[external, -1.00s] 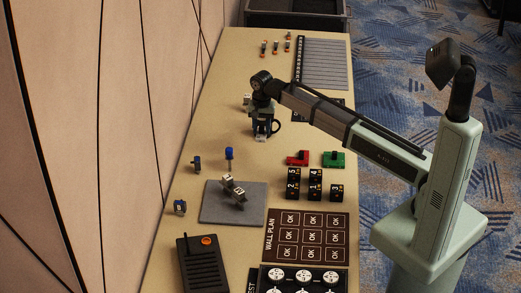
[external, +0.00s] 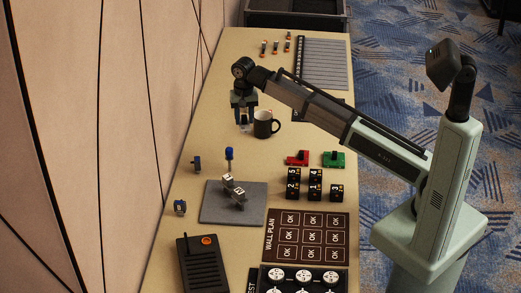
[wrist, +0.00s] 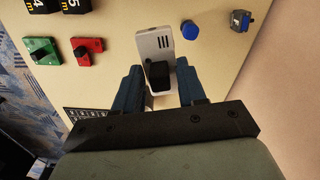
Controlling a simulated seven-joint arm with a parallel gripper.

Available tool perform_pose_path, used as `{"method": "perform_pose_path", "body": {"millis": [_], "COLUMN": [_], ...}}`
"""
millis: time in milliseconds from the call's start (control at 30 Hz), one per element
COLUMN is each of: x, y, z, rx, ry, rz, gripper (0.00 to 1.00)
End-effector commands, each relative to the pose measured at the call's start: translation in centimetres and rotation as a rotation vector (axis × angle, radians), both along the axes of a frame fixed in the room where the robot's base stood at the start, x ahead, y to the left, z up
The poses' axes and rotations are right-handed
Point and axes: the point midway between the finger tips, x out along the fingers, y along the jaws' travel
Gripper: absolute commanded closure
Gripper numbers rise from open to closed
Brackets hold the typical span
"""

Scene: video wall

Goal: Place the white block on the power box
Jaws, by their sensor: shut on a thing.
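The external view does not clearly show whether the block touches the table. A black box (external: 203,266) with an orange button stands at the near left; I cannot tell for sure that it is the power box.
Red (external: 297,158) and green (external: 334,159) pieces and numbered black blocks (external: 315,184) sit at right.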

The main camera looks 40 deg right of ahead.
Motion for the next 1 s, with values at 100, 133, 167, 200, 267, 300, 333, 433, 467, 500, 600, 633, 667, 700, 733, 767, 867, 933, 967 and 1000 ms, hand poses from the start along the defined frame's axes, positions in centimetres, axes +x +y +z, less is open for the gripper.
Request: {"method": "perform_pose_path", "body": {"millis": [100, 133, 167, 200, 267, 300, 333, 433, 467, 500, 600, 633, 667, 700, 733, 767, 867, 933, 967, 1000], "x": [-1.3, -1.6, -2.0, -2.5, -3.4, -3.9, -4.4, -6.0, -6.5, -7.2, -9.1, -9.7, -10.3, -11.1, -11.8, -12.4, -14.7, -16.4, -17.1, -18.1], "y": [4.3, 5.3, 6.2, 7.6, 9.6, 10.8, 11.8, 15.0, 15.9, 17.2, 20.2, 21.1, 22.0, 23.2, 24.1, 24.9, 27.8, 29.7, 30.5, 31.6], "z": [0.0, 0.0, 0.0, 0.0, 0.0, 0.0, 0.0, 0.0, 0.0, 0.0, 0.0, 0.0, 0.0, 0.0, 0.0, 0.0, 0.0, 0.0, 0.0, 0.0], "rx": [0.000, 0.000, 0.000, 0.000, 0.000, 0.000, 0.000, 0.000, 0.000, 0.000, 0.000, 0.000, 0.000, 0.000, 0.000, 0.000, 0.000, 0.000, 0.000, 0.000], "ry": [0.000, 0.000, 0.000, 0.000, 0.000, 0.000, 0.000, 0.000, 0.000, 0.000, 0.000, 0.000, 0.000, 0.000, 0.000, 0.000, 0.000, 0.000, 0.000, 0.000], "rz": [0.106, 0.131, 0.158, 0.192, 0.245, 0.280, 0.307, 0.393, 0.419, 0.454, 0.541, 0.568, 0.593, 0.628, 0.654, 0.680, 0.768, 0.828, 0.854, 0.889], "gripper": [0.99, 0.99, 0.99, 0.99, 0.99, 0.99, 0.99, 0.99, 0.99, 0.99, 0.99, 0.99, 0.99, 0.99, 0.99, 0.99, 0.99, 0.99, 0.99, 0.99]}}
